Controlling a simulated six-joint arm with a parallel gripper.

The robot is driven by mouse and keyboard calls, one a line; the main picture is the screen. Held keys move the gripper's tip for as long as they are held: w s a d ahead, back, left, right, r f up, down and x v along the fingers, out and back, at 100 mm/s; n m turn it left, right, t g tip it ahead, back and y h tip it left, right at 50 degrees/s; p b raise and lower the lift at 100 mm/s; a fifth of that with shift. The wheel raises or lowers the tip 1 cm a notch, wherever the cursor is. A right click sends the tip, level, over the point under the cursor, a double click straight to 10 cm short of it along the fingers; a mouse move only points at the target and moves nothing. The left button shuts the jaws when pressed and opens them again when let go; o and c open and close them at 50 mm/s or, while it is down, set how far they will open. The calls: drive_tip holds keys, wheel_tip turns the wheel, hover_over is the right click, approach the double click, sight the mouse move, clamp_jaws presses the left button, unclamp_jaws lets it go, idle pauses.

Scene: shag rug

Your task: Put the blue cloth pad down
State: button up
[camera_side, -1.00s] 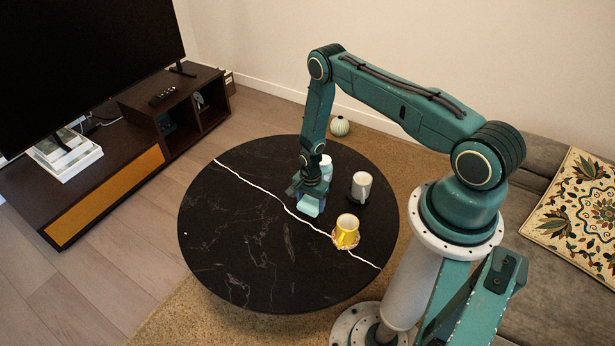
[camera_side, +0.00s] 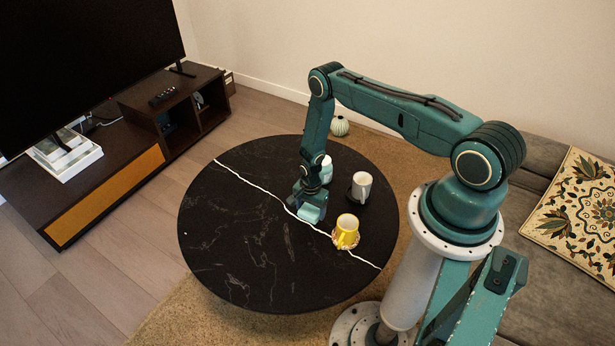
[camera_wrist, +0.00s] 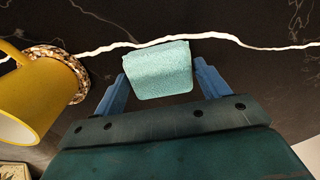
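The blue cloth pad (camera_side: 312,214) is a small pale blue-green block, low at the black round table (camera_side: 240,260), near its white vein. I cannot tell whether its underside touches the table. My gripper (camera_side: 308,198) points down above it. In the wrist view the pad (camera_wrist: 160,72) sits between the two blue fingers of my gripper (camera_wrist: 160,75), which close on its left and right sides.
A yellow mug (camera_side: 346,232) stands on a speckled coaster just right of the pad; the mug (camera_wrist: 30,95) is at left in the wrist view. A grey-white cup (camera_side: 361,187) and a pale cup (camera_side: 326,168) stand behind. The table's left side is clear.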

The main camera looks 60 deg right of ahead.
sight(310, 210)
drive_tip(key=shift+o, duration=1.1)
drive_tip(key=shift+r, duration=0.15)
wheel_tip(310, 210, up, 12)
drive_tip(key=shift+r, duration=0.1)
idle(0.5)
